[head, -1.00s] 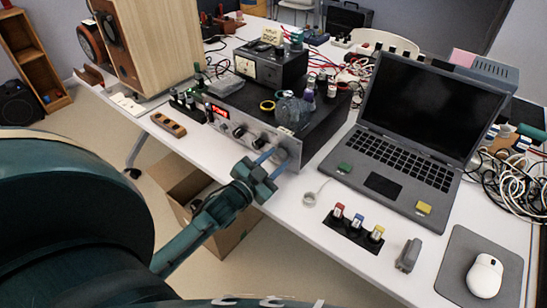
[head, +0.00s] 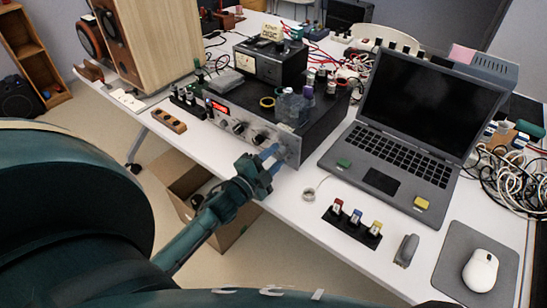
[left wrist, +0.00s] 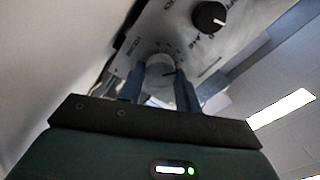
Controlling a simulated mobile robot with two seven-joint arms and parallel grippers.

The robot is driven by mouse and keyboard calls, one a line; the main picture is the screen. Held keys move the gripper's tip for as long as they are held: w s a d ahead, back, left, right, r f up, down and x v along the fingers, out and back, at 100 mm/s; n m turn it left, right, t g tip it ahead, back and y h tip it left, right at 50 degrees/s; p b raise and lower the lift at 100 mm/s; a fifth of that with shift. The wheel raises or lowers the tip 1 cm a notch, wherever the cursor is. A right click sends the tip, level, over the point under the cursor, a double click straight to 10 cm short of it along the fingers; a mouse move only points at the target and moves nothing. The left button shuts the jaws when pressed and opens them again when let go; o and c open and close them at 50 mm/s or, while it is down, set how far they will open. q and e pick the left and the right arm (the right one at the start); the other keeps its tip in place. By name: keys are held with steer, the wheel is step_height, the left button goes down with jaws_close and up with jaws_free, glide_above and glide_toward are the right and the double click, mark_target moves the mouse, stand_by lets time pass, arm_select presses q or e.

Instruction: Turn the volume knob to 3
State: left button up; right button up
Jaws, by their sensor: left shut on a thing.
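The amplifier (head: 292,146) is a silver-fronted unit with a black top, near the front edge of the white table. My left gripper (head: 271,157) is at the right end of its front panel. In the left wrist view its two blue fingers (left wrist: 160,86) are shut on the light grey volume knob (left wrist: 160,66), one on each side. A dark mark shows on the knob's lower right edge. Scale marks and partly readable lettering surround it; I cannot read the number pointed at. In the head view the fingers largely hide this knob. My right gripper is not in view.
A black knob (left wrist: 209,17) sits beside the volume knob, and another black knob (head: 238,127) is further left on the panel. A laptop (head: 397,150) stands right of the amplifier. Free air lies before the table edge.

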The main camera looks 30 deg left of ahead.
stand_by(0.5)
arm_select(q)
steer(key=o, duration=1)
steer(key=shift+c, duration=0.2)
steer(key=s+a, duration=0.1)
steer(key=s, duration=1.2)
